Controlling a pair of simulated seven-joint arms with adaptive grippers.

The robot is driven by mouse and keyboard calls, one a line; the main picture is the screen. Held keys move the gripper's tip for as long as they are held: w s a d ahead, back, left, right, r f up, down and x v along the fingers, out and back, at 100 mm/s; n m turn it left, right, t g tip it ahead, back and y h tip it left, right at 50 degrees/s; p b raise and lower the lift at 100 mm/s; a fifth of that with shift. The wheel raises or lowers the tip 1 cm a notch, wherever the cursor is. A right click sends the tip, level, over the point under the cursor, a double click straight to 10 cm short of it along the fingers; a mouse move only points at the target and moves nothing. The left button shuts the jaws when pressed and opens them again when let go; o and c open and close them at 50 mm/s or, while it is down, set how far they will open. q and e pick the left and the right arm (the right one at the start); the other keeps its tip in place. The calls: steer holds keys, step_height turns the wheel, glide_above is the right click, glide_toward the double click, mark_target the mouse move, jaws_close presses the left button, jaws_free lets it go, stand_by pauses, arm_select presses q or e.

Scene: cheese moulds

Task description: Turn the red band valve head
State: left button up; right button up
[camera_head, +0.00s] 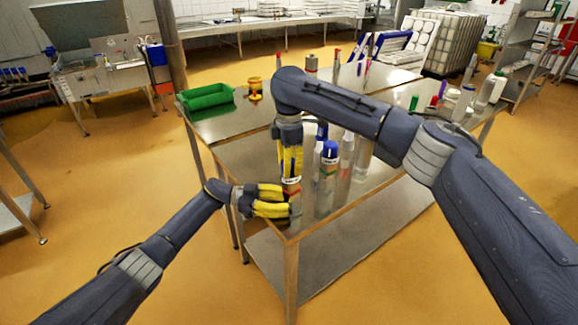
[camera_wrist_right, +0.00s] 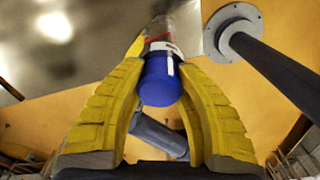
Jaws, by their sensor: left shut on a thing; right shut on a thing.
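The red band valve head (camera_wrist_right: 162,88) shows in the right wrist view as a blue cap, with a white ring and a red band (camera_wrist_right: 158,47) beyond it. My right gripper (camera_head: 290,174) points down in the head view, its yellow fingers closed around the cap. There the fingers hide the cap, and a white ring and reddish band (camera_head: 291,190) show just below them. My left gripper (camera_head: 285,202) comes in from the left, shut around the body beneath the band near the table's front corner. Its fingers hide most of that body.
A blue-capped bottle (camera_head: 329,152) stands close on the right of the grippers, with other bottles behind it. A green tray (camera_head: 207,97) and a yellow spool-like object (camera_head: 254,90) are at the back left. The steel table (camera_head: 245,152) is bare left of the right gripper.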

steer(key=shift+s+a, duration=0.1)
steer(key=shift+a, duration=0.05)
steer(key=o, duration=1.3)
step_height(320, 180, up, 12)
steer(key=shift+r, duration=0.1)
stand_by(0.3)
